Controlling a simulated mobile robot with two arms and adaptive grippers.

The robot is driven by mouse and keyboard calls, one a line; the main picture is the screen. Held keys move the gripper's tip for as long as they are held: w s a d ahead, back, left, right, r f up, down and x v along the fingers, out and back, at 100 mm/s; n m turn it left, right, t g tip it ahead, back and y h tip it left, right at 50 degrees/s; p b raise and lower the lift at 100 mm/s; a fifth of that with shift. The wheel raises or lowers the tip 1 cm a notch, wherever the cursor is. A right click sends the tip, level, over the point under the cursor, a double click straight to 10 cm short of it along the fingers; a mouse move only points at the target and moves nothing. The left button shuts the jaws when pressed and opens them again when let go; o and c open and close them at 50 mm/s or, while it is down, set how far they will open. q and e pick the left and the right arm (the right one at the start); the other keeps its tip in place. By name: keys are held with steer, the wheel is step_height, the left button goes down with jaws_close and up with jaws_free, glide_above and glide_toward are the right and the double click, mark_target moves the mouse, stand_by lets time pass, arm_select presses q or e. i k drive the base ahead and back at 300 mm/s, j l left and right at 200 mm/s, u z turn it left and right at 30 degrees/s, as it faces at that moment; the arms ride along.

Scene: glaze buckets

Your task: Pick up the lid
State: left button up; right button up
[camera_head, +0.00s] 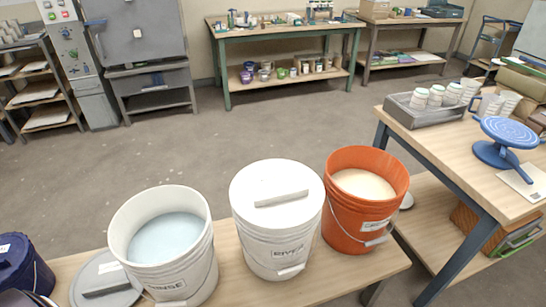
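A grey round lid with a raised bar handle (97,286) lies at the front left of the wooden bench, beside the white bucket labelled RINSE (174,276). That bucket is open and holds pale blue liquid. The middle white bucket (273,240) has a white lid with a bar handle (255,186) on top. An orange bucket (345,228) to its right is open, with cream-coloured contents. A dark blue bucket or tub (22,262) is at the far left. Neither of my grippers can be made out.
A worktable (455,150) at right holds a grey tray with white cups (405,112) and a blue turntable (507,131). Shelving benches (232,70) and a grey kiln-like cabinet (135,35) line the back. The floor (270,120) between is clear.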

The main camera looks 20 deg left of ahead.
mark_target(101, 281)
steer(key=u, duration=2.3)
steer(key=z, duration=2.3)
steer(key=k+j+u, duration=0.3)
steer(key=u, duration=0.15)
steer(key=k+j+u, duration=0.2)
steer(key=j+u, duration=0.3)
